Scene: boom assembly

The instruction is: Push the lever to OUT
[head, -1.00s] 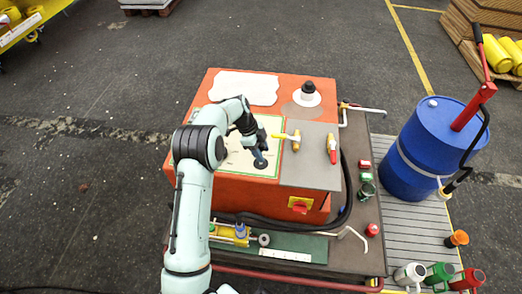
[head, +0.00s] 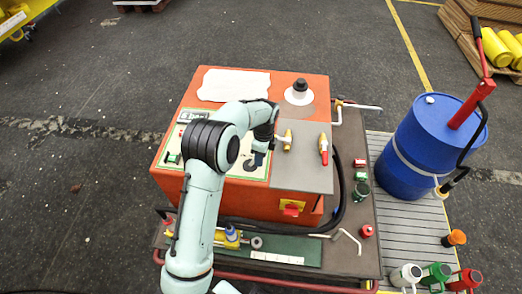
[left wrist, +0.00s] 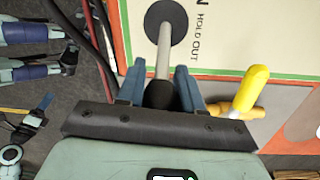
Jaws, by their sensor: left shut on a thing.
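The lever (left wrist: 164,50) shows in the left wrist view as a grey rod rising from a dark round base, with a black knob at its near end. My left gripper (left wrist: 158,88) has its two blue fingers shut on either side of the knob. The cream panel (left wrist: 225,45) beside the lever carries the words "HOLD OUT". In the head view my left gripper (head: 258,156) is over the right part of the green-bordered panel (head: 188,118), and my arm hides the lever and much of the panel. My right gripper is not in view.
The panel is on an orange box (head: 238,203). Right of it a grey plate bears a yellow-handled valve (head: 287,141) and a red-handled valve (head: 323,150). The yellow handle (left wrist: 250,90) is close to my gripper's right finger. A blue drum (head: 420,148) stands farther right.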

